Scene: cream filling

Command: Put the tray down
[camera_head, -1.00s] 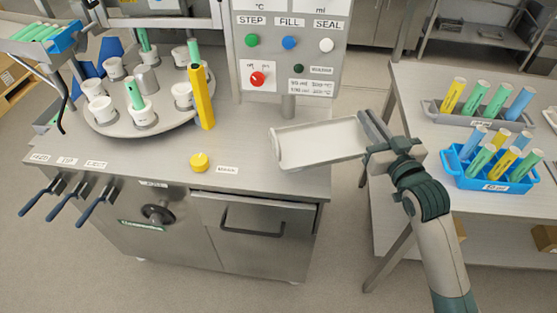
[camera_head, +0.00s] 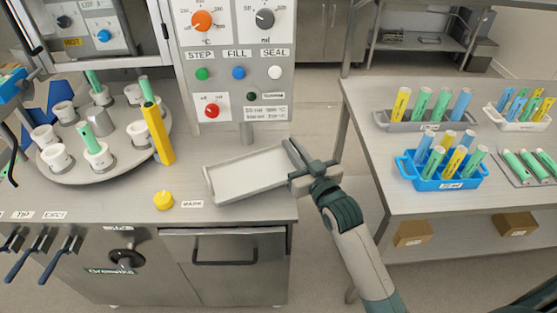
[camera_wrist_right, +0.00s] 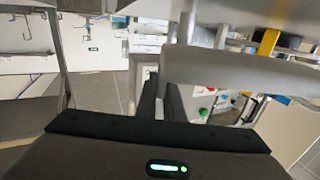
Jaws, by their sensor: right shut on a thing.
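The pale, empty, shallow tray (camera_head: 243,177) is over the right end of the steel machine's worktop (camera_head: 250,211). My right gripper (camera_head: 298,163) is shut on the tray's right end. The tray looks roughly level; I cannot tell whether its underside touches the worktop. In the right wrist view the tray (camera_wrist_right: 240,75) shows as a long pale edge beside the dark fingers (camera_wrist_right: 160,100). My left gripper is not in view.
A yellow knob (camera_head: 163,200) and a standing yellow tube (camera_head: 158,135) are left of the tray. A turntable (camera_head: 75,175) with cups is further left. The control panel (camera_head: 235,60) stands behind. The right table (camera_head: 400,195) holds several tube racks.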

